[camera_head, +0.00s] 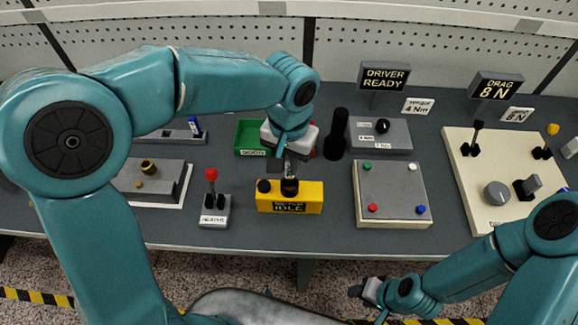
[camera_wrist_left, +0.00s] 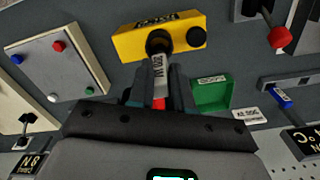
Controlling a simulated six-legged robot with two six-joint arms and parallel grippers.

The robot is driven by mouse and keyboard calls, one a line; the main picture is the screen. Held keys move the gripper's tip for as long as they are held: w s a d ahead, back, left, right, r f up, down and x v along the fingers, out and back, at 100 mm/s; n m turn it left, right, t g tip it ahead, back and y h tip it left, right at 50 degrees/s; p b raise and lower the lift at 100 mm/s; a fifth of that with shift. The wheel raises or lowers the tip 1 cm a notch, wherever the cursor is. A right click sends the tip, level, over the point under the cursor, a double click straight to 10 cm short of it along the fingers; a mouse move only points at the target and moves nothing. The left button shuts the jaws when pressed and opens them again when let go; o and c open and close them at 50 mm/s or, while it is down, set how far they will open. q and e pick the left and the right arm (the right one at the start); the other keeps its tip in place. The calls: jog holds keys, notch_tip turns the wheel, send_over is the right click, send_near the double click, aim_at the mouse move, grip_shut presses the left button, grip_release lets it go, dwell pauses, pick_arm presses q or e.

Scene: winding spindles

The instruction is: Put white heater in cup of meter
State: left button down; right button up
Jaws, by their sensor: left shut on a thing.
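The yellow meter (camera_head: 305,198) stands near the front middle of the bench, its label reading IDLE. It has a black cup (camera_head: 289,187) on top, which also shows in the left wrist view (camera_wrist_left: 158,41). My left gripper (camera_head: 284,163) is above the cup, shut on the white heater (camera_wrist_left: 159,72), which has a lettered white face and a red part by the fingers. The heater's far end overlaps the cup's mouth; I cannot tell how deep it sits. My right gripper (camera_head: 366,291) is low in front of the bench; its jaws are too small to read.
A green tray (camera_head: 249,139) lies behind the meter. A red-knobbed lever box (camera_head: 213,208) stands left of it, and a panel with coloured buttons (camera_head: 391,190) stands right. A tall black post (camera_head: 337,132) rises close to my left gripper. Bare bench separates the meter from the button panel.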

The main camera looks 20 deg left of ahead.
aim_at(289, 184)
pick_arm(q)
jog(key=shift+f, duration=1.35)
jog(key=shift+f, duration=0.15)
jog(key=shift+f, duration=0.1)
jog(key=c, duration=1)
grip_release()
jog(key=shift+c, duration=0.2)
notch_tip(289, 184, up, 13)
jog(key=shift+s+f, duration=0.1)
jog(key=shift+f, duration=0.1)
jog(key=shift+s+f, duration=0.1)
jog(key=shift+s, duration=0.05)
